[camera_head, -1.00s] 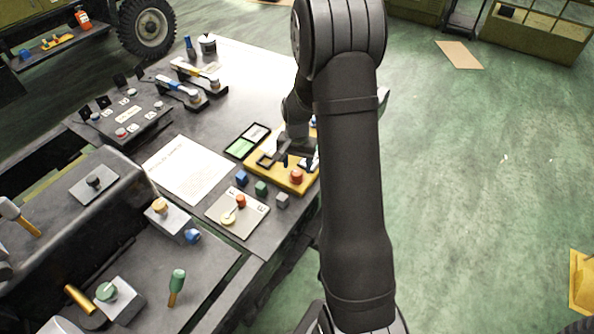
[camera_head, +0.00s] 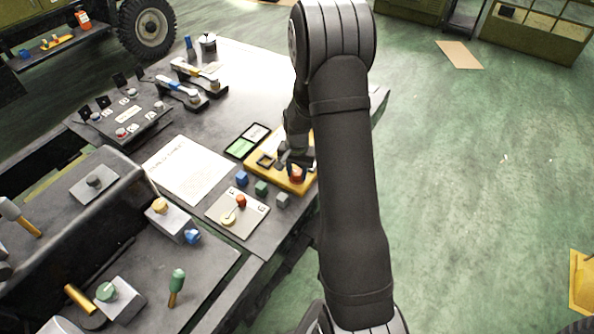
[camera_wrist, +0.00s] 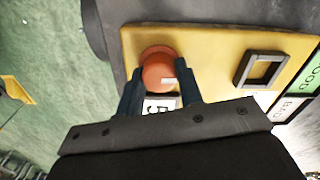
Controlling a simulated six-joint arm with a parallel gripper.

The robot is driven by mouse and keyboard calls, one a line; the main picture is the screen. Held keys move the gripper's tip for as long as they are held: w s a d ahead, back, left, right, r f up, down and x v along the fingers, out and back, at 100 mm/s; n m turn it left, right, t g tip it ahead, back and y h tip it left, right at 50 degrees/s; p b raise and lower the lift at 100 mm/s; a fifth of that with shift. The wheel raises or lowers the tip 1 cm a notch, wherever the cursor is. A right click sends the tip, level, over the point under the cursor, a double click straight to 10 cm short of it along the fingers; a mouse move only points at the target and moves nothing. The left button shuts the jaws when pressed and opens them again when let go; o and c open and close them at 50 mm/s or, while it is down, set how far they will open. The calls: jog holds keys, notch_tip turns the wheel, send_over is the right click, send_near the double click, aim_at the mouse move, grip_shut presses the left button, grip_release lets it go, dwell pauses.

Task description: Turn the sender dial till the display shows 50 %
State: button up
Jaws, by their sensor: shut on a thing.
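A red-orange round dial (camera_wrist: 158,68) with a pale mark stands on a yellow board (camera_wrist: 205,45). The dial also shows in the head view (camera_head: 297,178), at the board's near end, partly behind my gripper (camera_head: 297,163). In the wrist view my gripper (camera_wrist: 159,82) has its two dark fingers on either side of the dial, shut on it. A white display or label (camera_wrist: 160,104) with dark characters shows between the fingers. It is partly covered by them, and I cannot read it fully. A dark square frame (camera_wrist: 261,70) sits on the board.
A green-and-white card (camera_head: 240,147) lies beside the board. Small blue (camera_head: 242,178), green (camera_head: 261,187) and grey (camera_head: 282,200) blocks stand near it. A plate (camera_head: 246,219) carries a red knob and a yellow disc. A paper sheet (camera_head: 184,172) lies left.

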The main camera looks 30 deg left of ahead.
aim_at(297, 172)
jog(key=shift+n, duration=2)
jog(key=o, duration=1)
jog(key=shift+c, duration=0.2)
jog(key=shift+r, duration=0.1)
notch_tip(297, 172, up, 17)
jog(key=shift+r, duration=0.15)
notch_tip(297, 172, down, 18)
jog(key=shift+r, duration=0.25)
jog(key=shift+r, duration=0.1)
